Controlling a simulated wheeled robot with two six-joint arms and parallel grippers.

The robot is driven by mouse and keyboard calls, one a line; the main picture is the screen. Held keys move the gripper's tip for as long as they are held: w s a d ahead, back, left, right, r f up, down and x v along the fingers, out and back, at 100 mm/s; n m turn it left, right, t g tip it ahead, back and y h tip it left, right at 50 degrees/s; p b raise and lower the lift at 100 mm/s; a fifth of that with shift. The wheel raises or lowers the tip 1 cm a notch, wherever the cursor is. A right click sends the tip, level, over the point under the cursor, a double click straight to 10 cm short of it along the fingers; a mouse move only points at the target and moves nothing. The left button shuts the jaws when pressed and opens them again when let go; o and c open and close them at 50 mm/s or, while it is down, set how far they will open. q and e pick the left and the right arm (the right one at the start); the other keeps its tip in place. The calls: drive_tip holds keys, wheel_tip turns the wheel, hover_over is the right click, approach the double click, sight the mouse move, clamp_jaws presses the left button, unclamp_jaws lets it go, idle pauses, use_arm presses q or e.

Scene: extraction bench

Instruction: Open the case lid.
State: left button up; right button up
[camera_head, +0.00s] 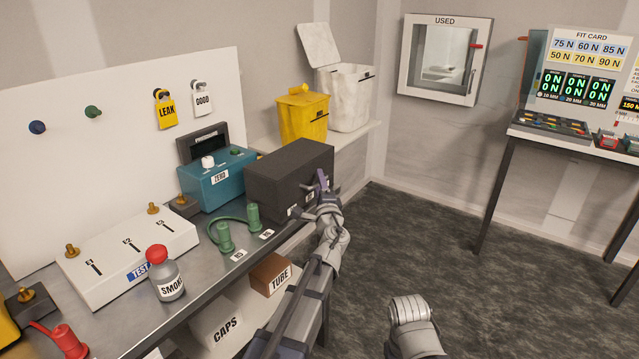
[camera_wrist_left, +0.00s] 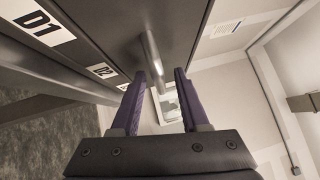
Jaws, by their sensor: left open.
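The case is most likely the dark grey box (camera_head: 285,172) on the bench; its top looks closed. My left gripper (camera_head: 312,198) is at its right front face, with purple fingers spread open. In the left wrist view, my open left gripper (camera_wrist_left: 160,75) points at a dark panel (camera_wrist_left: 150,20). A pale grey bar (camera_wrist_left: 153,50), which looks like a handle, lies ahead of and between the fingertips. I cannot tell whether either finger touches it. The fingers and wrist hide part of the box's front.
A teal ZERO box (camera_head: 215,180) stands left of the dark box; green connectors (camera_head: 225,238) lie in front. A yellow bin (camera_head: 302,115) and white bin (camera_head: 345,95) stand behind. Labels D1 (camera_wrist_left: 38,28) and D2 (camera_wrist_left: 101,71) show close by. Open floor (camera_head: 430,240) lies right.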

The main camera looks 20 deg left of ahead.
use_arm(q)
drive_tip(key=shift+c, duration=0.2)
clamp_jaws()
idle(1.1)
